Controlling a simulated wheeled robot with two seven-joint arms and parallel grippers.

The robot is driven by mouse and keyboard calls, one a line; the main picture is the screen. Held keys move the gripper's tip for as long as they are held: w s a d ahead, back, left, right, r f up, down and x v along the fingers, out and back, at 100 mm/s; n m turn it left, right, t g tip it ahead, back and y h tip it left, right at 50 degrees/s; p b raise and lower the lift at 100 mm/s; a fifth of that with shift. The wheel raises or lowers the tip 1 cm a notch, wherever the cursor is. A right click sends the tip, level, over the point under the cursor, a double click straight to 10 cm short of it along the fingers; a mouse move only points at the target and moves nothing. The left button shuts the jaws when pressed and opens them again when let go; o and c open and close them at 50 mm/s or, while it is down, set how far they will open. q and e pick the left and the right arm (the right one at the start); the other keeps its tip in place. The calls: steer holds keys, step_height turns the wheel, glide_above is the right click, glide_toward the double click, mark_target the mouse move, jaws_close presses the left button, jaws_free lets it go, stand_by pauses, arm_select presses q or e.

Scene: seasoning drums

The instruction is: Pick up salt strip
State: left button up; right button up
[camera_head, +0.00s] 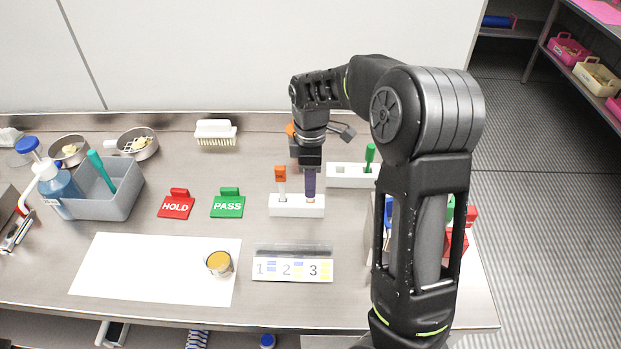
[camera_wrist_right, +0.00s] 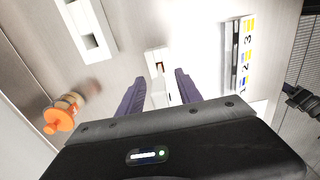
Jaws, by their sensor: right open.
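My right gripper (camera_head: 311,198) points down at the right end of a small white holder block (camera_head: 288,212). In the right wrist view its purple fingers (camera_wrist_right: 163,92) are apart, on either side of a narrow white piece (camera_wrist_right: 172,92) that may be the salt strip. The holder (camera_wrist_right: 153,57) with a brown-orange slot shows just beyond. No label marks the salt strip, and the gripper hides the right end in the head view. My left gripper is not in view.
A second white holder (camera_head: 343,175) with a green-handled piece (camera_head: 370,153) stands behind right. A numbered 1-2-3 card stand (camera_head: 292,269) is in front. HOLD (camera_head: 176,206) and PASS (camera_head: 228,206) signs are left. An orange-capped bottle (camera_wrist_right: 60,117) stands near the gripper.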

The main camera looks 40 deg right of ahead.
steer(key=shift+c, duration=0.2)
stand_by(0.4)
jaws_close()
stand_by(0.4)
